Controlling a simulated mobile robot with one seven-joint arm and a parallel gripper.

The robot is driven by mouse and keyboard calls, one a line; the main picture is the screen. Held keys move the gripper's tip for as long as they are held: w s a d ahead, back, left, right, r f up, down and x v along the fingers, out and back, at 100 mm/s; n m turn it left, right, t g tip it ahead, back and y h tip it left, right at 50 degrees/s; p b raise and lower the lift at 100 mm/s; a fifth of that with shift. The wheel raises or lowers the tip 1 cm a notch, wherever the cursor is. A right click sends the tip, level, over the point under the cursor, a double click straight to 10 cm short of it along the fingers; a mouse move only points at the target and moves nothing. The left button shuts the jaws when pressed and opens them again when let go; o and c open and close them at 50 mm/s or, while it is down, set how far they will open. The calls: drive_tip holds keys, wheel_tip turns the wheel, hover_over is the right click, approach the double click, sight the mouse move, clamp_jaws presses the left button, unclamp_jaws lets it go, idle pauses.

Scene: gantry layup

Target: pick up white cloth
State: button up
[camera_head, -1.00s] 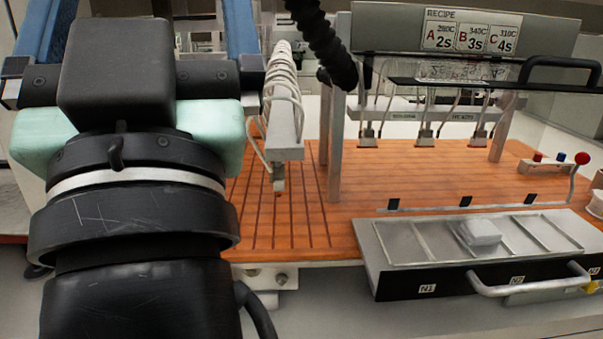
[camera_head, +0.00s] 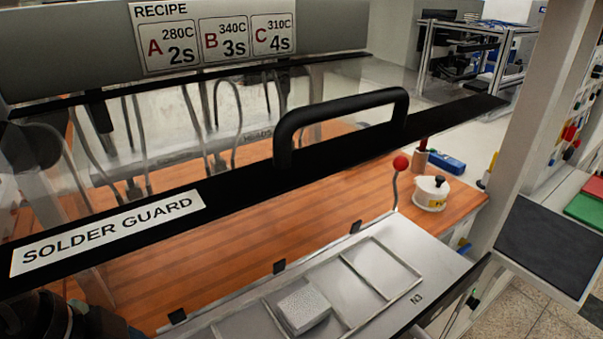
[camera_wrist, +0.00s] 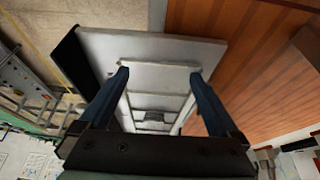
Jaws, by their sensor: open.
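The white cloth (camera_head: 303,309) looks like a small, pale, folded block. It lies in a middle compartment of the metal tray (camera_head: 380,268), near the bottom of the head view. In the wrist view a small greyish patch (camera_wrist: 153,117) inside the tray (camera_wrist: 150,47) is probably the same cloth, but it is too small to be sure. My gripper (camera_wrist: 158,75) is open, with two dark blue fingers spread apart and nothing between them. It points toward the tray, and its distance from the cloth is unclear. My gripper does not show in the head view.
A clear solder guard (camera_head: 230,190) with a black handle (camera_head: 340,115) spans the head view above the orange worktop (camera_head: 350,185). A pillar (camera_head: 530,120) rises at right.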

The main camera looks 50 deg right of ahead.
sight(305, 304)
drive_tip(key=s+d+p, duration=0.1)
drive_tip(key=d, duration=0.4)
drive_tip(key=s+d+p, duration=0.1)
drive_tip(key=d, duration=0.4)
drive_tip(key=s+d+p, duration=0.1)
drive_tip(key=d, duration=0.3)
drive_tip(key=shift+s+d, duration=0.3)
drive_tip(key=shift+d, duration=0.1)
drive_tip(key=d, duration=0.2)
drive_tip(key=s+d+p, duration=0.1)
drive_tip(key=d, duration=0.1)
drive_tip(key=shift+f, duration=0.55)
drive_tip(key=c, duration=1.4)
